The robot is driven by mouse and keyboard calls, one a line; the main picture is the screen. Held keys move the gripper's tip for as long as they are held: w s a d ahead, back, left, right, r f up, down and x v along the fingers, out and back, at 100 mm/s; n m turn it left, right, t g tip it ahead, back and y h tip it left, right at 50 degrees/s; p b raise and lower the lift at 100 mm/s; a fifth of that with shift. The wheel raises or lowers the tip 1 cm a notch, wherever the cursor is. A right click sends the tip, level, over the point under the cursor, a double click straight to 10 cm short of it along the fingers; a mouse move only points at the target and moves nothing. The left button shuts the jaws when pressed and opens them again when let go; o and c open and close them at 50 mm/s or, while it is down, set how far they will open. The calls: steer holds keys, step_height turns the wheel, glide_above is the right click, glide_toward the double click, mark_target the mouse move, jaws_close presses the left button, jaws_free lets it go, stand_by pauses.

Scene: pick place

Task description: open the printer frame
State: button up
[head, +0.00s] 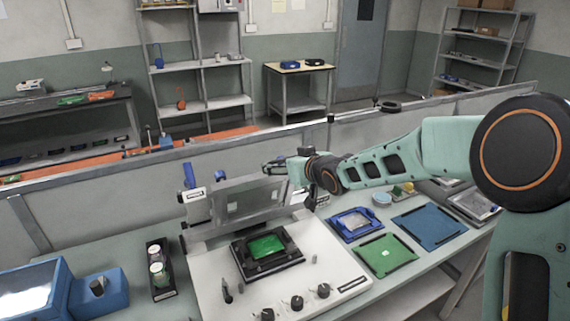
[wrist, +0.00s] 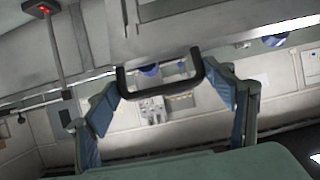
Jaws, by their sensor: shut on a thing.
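The printer (head: 330,268) is a white machine on the bench, with knobs along its front. Its grey printer frame (head: 222,206) stands raised and steeply tilted at the back of the machine, apart from the bed. A black holder (head: 289,257) with a green board (head: 266,246) lies open to view below it. My gripper (head: 275,168) is at the frame's upper right edge. In the wrist view, a black handle (wrist: 163,92) spans between the two fingers of my gripper, which are shut on it. The exact finger contact is small in the head view.
To the right lie a blue tray (head: 354,236), a green plate (head: 386,267) and a blue plate (head: 429,231). A black rack with jars (head: 160,284) and a blue device (head: 100,293) stand left. A low partition (head: 100,190) runs behind the bench.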

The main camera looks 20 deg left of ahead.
steer(key=shift+w+r, duration=0.15)
steer(key=shift+r, duration=0.1)
steer(key=o, duration=1.4)
steer(key=shift+d, duration=0.1)
steer(key=shift+f, duration=0.1)
steer(key=shift+v, duration=6.1)
